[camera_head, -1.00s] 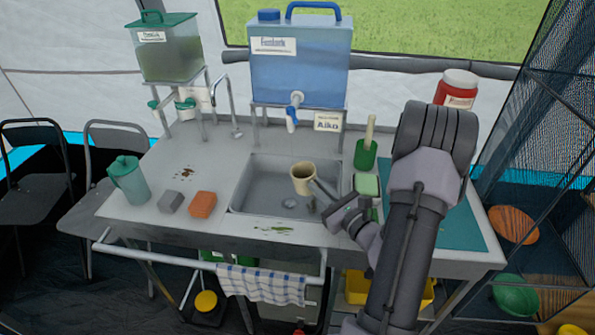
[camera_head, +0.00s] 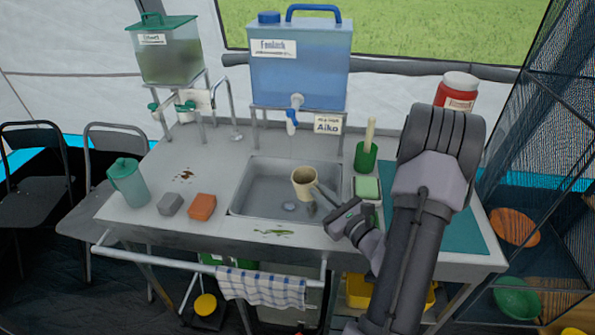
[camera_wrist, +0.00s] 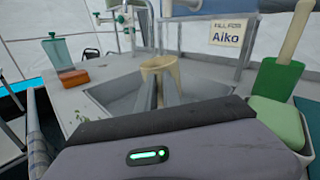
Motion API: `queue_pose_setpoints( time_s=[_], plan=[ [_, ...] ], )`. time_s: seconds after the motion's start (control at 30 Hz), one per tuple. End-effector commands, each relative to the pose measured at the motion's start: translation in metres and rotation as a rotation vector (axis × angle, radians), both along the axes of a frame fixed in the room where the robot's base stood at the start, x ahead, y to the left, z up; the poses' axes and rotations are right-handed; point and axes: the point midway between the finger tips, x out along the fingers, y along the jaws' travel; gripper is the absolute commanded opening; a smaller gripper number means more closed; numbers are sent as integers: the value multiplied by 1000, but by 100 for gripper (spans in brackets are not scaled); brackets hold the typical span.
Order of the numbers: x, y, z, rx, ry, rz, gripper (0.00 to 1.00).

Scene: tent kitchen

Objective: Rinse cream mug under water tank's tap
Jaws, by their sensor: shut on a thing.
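The cream mug (camera_head: 304,183) is held over the sink (camera_head: 241,199), its opening tilted upward. My gripper (camera_head: 320,192) is shut on the mug's near side. In the wrist view the mug (camera_wrist: 160,68) sits at the tips of my two fingers (camera_wrist: 158,92), with the sink around it. The blue water tank (camera_head: 300,75) stands on a metal stand behind the sink. Its white tap with a blue lever (camera_head: 292,122) hangs above and behind the mug, apart from it. No water stream shows from the tap.
A green brush holder (camera_head: 366,157) and a soap dish with a green sponge (camera_head: 367,188) stand right of the sink. An orange sponge (camera_head: 202,207), a grey block (camera_head: 170,204) and a teal jug (camera_head: 128,182) stand left. A second tank (camera_head: 168,55) is back left.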

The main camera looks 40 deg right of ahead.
Motion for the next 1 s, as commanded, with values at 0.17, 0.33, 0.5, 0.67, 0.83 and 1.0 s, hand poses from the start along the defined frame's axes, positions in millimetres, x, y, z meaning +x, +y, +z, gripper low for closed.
queue_pose_setpoints(
  time_s=[0.17,0.33,0.5,0.67,0.83,1.0],
  plan=[
    [0,0,0,0,0,0,0],
    [0,0,0,0,0,0,0],
    [-4,2,5,1,-1,-2,0],
    [-19,10,19,0,1,-2,0],
    [-35,18,33,1,0,-2,0],
    [-44,24,40,0,0,0,0]
  ],
)
